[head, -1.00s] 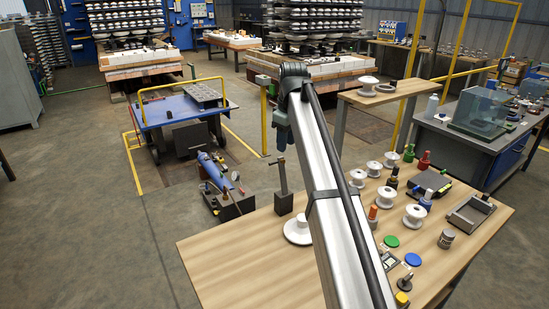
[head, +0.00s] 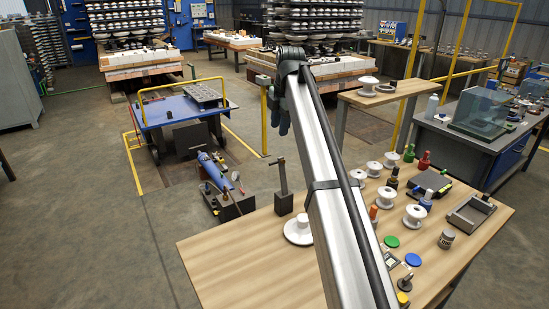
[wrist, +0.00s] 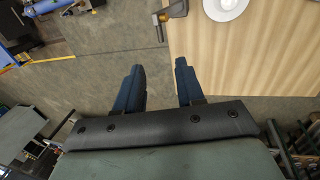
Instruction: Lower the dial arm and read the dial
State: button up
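A dark stand (head: 283,188) with a square block base, an upright post and a short cross arm on top stands at the table's left edge. It may be the dial stand; I cannot make out a dial face. In the wrist view its top (wrist: 160,17) shows at the upper middle, ahead of my fingers. A white insulator disc (head: 298,230) lies beside it on the table and is cut by the top edge of the wrist view (wrist: 225,6). My gripper (wrist: 158,65) has two dark blue fingers apart with only floor between them. It is apart from the stand.
The wooden table (head: 240,265) is bare at its front left. Several white spools, bottles and coloured discs crowd its right side. A blue cylinder on a dark pump unit (head: 228,200) stands left of the stand. A blue cart (head: 180,108) stands behind.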

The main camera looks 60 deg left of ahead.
aim_at(274, 162)
jog(key=x, duration=1.3)
jog(key=shift+a+f, duration=0.1)
jog(key=shift+f, duration=0.2)
jog(key=shift+c, duration=0.2)
grip_shut()
